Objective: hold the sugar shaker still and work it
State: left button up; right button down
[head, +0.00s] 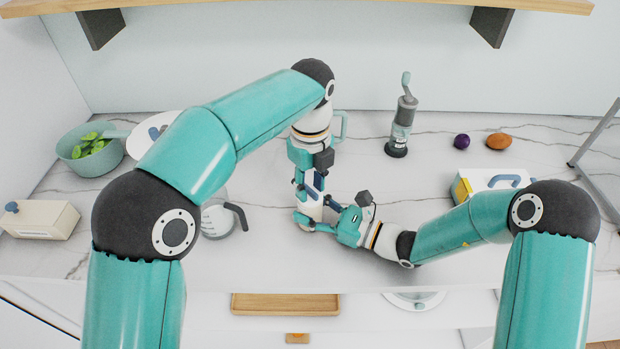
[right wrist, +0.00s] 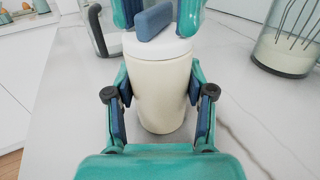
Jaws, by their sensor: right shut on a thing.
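The sugar shaker (head: 307,213) is a cream cylinder with a white top, standing upright on the marble counter. In the right wrist view its body (right wrist: 160,92) fills the middle. My right gripper (head: 318,213) is shut on the lower body, with one dark-padded finger on each side. My left gripper (head: 311,184) points down from above at the shaker's top. In the right wrist view its teal fingers stand on both sides of the top, with a blue piece (right wrist: 153,20) between them. Whether they grip it is unclear.
A glass jug (head: 216,221) stands close left of the shaker. A green bowl (head: 90,165) and a cream box (head: 40,219) are far left. A grinder (head: 402,128), a purple item (head: 461,141) and a brown one (head: 498,141) stand behind right. A wooden tray (head: 286,304) lies lower in front.

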aim_at(310, 189)
pick_arm(q)
notch_tip(310, 189, up, 12)
jog(key=shift+f, duration=0.15)
dwell(0.6)
dwell(0.4)
pick_arm(e)
jog(key=shift+c, duration=1.6)
grip_release()
